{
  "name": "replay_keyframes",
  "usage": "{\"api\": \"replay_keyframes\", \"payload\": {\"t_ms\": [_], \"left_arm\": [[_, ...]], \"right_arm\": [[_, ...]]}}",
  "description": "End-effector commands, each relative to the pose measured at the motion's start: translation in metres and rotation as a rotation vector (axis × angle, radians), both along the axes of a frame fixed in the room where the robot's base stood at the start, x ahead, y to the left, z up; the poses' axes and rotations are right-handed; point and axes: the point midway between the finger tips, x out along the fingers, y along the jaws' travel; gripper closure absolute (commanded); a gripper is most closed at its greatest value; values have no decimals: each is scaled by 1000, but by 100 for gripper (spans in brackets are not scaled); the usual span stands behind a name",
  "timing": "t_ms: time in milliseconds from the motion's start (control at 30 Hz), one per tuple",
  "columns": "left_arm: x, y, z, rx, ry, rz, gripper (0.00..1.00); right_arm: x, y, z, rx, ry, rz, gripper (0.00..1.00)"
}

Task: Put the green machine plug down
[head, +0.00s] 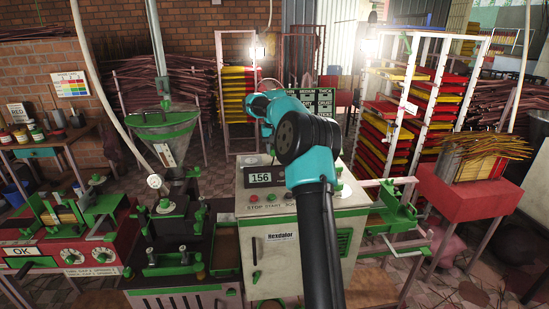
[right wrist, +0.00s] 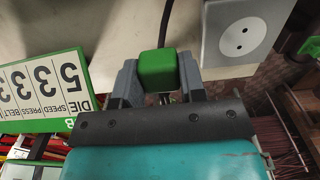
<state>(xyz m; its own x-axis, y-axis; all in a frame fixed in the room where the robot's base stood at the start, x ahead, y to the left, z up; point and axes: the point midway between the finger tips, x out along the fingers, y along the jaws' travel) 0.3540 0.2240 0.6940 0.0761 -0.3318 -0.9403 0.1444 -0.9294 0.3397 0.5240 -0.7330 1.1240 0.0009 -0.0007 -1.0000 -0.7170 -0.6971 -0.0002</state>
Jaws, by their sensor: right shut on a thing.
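The green machine plug (right wrist: 158,70) is a small green block between the two grey fingers of my right gripper (right wrist: 158,82) in the right wrist view. The fingers are shut on it from both sides. A dark cable (right wrist: 166,22) runs up behind the plug. A grey-white wall socket (right wrist: 240,38) with two holes is to the right of the plug, apart from it. In the head view my teal and black right arm reaches over the machine, and its wrist hides the plug. My left gripper is not in view.
A pale machine cabinet (head: 274,271) with a 156 display (head: 261,177) stands below my right arm. A green-framed number board (right wrist: 42,95) is to the left of the plug. Coloured tray racks (head: 401,130) and a red stand (head: 474,196) are to the right.

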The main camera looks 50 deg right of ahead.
Motion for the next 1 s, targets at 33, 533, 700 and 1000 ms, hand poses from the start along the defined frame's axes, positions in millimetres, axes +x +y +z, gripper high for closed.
{"api": "replay_keyframes", "payload": {"t_ms": [33,533,700,1000], "left_arm": [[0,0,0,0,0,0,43],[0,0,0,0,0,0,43],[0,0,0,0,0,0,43],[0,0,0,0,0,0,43]], "right_arm": [[-1,1,-6,1,3,0,100],[-1,0,-34,0,0,-1,100],[-1,0,-37,1,1,0,100],[-1,0,-44,1,2,0,100]]}}
